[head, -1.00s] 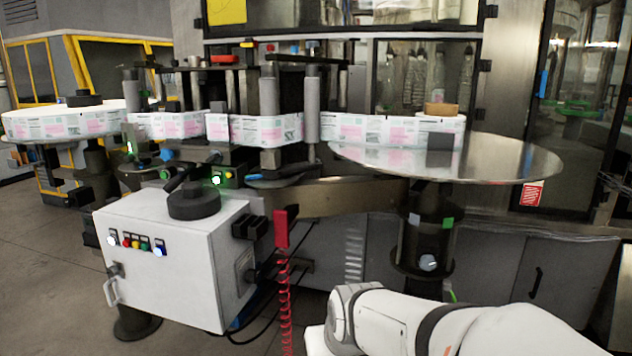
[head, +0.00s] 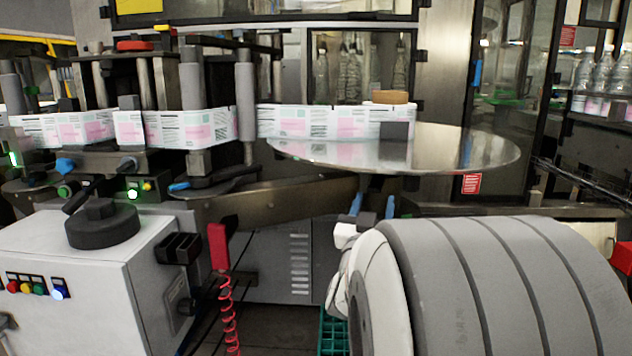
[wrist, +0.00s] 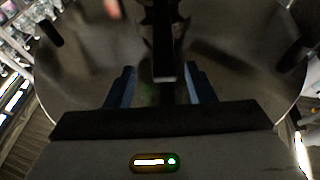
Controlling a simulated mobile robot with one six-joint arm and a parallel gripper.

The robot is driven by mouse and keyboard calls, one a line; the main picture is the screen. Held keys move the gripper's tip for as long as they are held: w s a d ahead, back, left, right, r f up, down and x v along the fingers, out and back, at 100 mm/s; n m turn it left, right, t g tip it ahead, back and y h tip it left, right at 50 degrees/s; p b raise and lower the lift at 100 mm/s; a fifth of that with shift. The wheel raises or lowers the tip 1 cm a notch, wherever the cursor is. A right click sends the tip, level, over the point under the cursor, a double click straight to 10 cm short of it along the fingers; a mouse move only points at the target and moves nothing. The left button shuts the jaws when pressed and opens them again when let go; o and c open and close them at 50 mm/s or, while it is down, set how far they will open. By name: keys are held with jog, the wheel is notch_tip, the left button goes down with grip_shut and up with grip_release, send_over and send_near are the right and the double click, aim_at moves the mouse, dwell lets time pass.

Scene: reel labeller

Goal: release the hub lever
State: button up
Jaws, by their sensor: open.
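In the head view my gripper (head: 373,200) is just below the round metal reel plate (head: 460,150), with its two blue fingers pointing up and apart. In the wrist view my gripper (wrist: 159,72) is open, with a blue finger on each side. A dark bar (wrist: 163,50) runs down between the fingers, below a dark post in the middle of the plate (wrist: 85,75). It may be the hub lever, but the picture is too dark to be sure. I see no finger closed on it. In the head view my arm hides the stand under the plate.
A label web (head: 325,121) runs from the rollers to the reel plate, beside a dark block (head: 397,131) and a brown core (head: 390,97). A white control box (head: 65,250) stands at left, with a red holder (head: 217,246) and coiled cord. A green crate (head: 333,330) is low down.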

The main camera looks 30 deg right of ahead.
aim_at(377, 180)
jog(key=x, duration=0.7)
jog(key=shift+w, duration=0.3)
grip_shut()
